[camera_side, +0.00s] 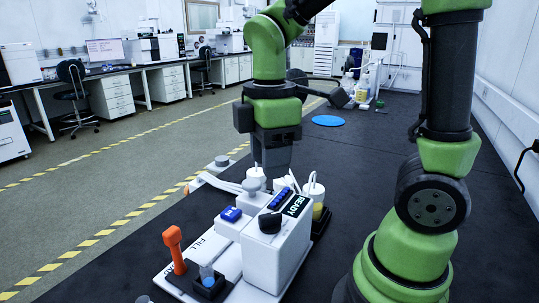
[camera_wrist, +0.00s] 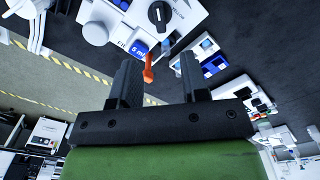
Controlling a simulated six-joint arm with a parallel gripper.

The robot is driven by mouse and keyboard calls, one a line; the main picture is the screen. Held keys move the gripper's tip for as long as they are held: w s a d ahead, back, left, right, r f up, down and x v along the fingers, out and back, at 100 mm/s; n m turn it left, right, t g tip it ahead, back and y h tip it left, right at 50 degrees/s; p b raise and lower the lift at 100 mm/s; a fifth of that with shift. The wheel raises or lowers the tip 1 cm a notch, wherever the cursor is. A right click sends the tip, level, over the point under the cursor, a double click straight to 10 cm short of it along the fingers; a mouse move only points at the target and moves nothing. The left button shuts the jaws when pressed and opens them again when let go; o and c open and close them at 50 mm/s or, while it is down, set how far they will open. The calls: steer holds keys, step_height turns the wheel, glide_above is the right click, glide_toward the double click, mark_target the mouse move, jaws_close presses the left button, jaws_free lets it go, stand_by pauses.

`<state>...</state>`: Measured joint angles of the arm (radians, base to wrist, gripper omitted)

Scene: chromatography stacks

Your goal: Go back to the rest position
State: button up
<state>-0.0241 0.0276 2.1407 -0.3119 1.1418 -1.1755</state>
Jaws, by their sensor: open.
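My gripper (camera_side: 275,172) points down behind the white device in the side view, and its fingertips are partly hidden there. In the wrist view my gripper (camera_wrist: 158,64) has its two dark fingers apart, with nothing held between them. The white device (camera_side: 275,258) has a READY display, a black knob (camera_side: 270,222) and a small blue display (camera_side: 231,214). The device also shows at the top of the wrist view (camera_wrist: 185,14). An orange handled tool (camera_side: 173,248) stands upright at its front left. In the wrist view the tool (camera_wrist: 148,68) appears between the fingers, but farther off.
A black holder with a blue-filled vessel (camera_side: 208,281) sits in front. A blue disc (camera_side: 328,120) lies on the dark bench behind, with clear surface around it.

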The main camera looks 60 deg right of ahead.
steer(key=s+a+r+m+t+y, duration=0.2)
steer(key=s+r+m+t, duration=0.4)
steer(key=m, duration=0.8)
steer(key=shift+s+r+t, duration=0.2)
steer(key=shift+s+t, duration=0.25)
steer(key=shift+t, duration=0.15)
